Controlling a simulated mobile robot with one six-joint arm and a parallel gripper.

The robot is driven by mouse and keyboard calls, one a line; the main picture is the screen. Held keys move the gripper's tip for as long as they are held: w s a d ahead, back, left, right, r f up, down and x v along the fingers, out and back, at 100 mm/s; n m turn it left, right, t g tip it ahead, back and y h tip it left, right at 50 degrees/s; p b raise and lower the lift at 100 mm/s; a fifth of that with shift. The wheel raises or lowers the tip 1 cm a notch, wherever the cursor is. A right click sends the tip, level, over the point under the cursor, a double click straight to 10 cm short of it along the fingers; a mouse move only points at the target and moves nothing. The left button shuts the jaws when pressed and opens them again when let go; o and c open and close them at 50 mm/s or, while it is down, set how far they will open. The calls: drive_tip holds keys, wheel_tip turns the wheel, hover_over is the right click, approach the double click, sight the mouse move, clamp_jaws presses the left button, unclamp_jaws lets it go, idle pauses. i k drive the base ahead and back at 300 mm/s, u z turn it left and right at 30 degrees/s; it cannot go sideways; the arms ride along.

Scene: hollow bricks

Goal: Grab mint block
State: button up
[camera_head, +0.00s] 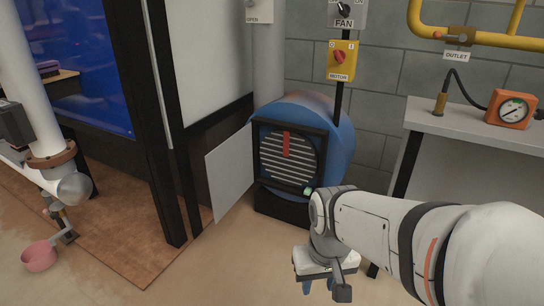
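A small mint-green block (308,191) shows at the lower right corner of the dark vent frame on the round blue machine (342,135). It is tiny in the picture, and I cannot tell what it rests on. My gripper (318,287) is below it and slightly right in the picture, pointing down. Its two bluish fingers stand apart, with nothing visible between them. My white arm comes in from the right and passes close to the block in the picture.
A grey panel (230,172) stands open left of the vent. A grey bench (455,129) with an orange gauge (509,108) is at right. Black posts stand at left. A pink scoop (40,257) is at lower left. The floor in front is partly clear.

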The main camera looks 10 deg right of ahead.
sight(308, 190)
drive_tip(key=i, duration=1.45)
drive_tip(key=z, duration=0.05)
